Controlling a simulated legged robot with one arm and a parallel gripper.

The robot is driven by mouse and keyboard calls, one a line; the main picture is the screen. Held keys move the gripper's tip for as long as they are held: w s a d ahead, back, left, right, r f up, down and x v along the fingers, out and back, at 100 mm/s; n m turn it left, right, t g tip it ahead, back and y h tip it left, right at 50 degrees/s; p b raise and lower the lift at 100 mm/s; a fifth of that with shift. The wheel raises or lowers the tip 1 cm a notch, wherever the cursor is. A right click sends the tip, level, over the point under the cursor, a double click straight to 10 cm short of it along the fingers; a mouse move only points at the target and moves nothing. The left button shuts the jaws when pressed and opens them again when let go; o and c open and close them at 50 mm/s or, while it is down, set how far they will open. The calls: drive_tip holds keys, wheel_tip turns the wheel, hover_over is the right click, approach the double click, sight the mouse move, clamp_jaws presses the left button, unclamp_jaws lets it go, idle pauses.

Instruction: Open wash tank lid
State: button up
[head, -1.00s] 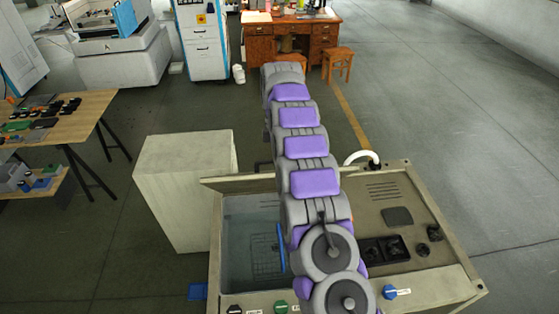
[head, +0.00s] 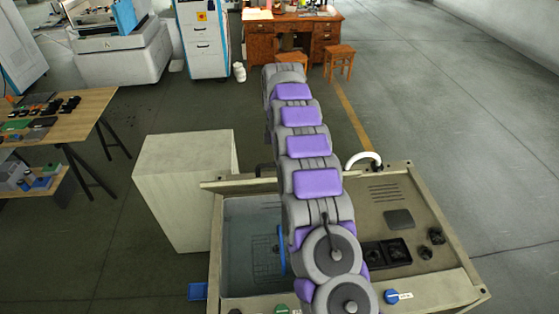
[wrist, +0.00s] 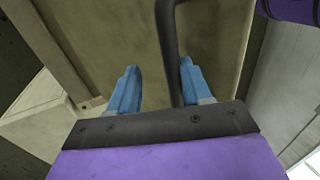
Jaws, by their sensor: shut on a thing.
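The wash tank (head: 216,240) is a beige cabinet with an open basin on its left side; water and a wire rack (head: 265,255) show inside. Its lid (head: 238,185) stands raised at the back edge, seen nearly edge-on in the head view. In the wrist view the lid's beige face (wrist: 110,40) fills much of the picture. My gripper (wrist: 160,66) has blue fingers on either side of the dark lid handle (wrist: 169,40) and is shut on it; the bar runs close to the right finger. In the head view my arm hides the gripper.
A pale box cabinet (head: 185,190) stands left of the tank. The tank's right deck holds a black tray (head: 387,252), dark knobs and a white hose (head: 363,158). A worktable (head: 85,110) is farther left. Floor to the right is clear.

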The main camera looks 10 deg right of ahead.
idle(0.4)
drive_tip(key=s+r, duration=0.2)
drive_tip(key=s, duration=0.6)
drive_tip(key=s+d+r, duration=0.1)
drive_tip(key=s+r, duration=0.2)
drive_tip(key=s, duration=0.4)
drive_tip(key=shift+s+d, duration=0.3)
drive_tip(key=shift+s, duration=0.1)
idle(0.4)
drive_tip(key=s+a+f+b, duration=0.1)
drive_tip(key=s+f+b, duration=0.2)
drive_tip(key=f+b, duration=0.7)
drive_tip(key=s+a+f+t+b, duration=0.1)
drive_tip(key=s+f+b, duration=0.2)
drive_tip(key=f+b, duration=0.8)
wheel_tip(320, 180, down, 12)
drive_tip(key=shift+f+t, duration=0.1)
drive_tip(key=shift+t, duration=0.2)
clamp_jaws()
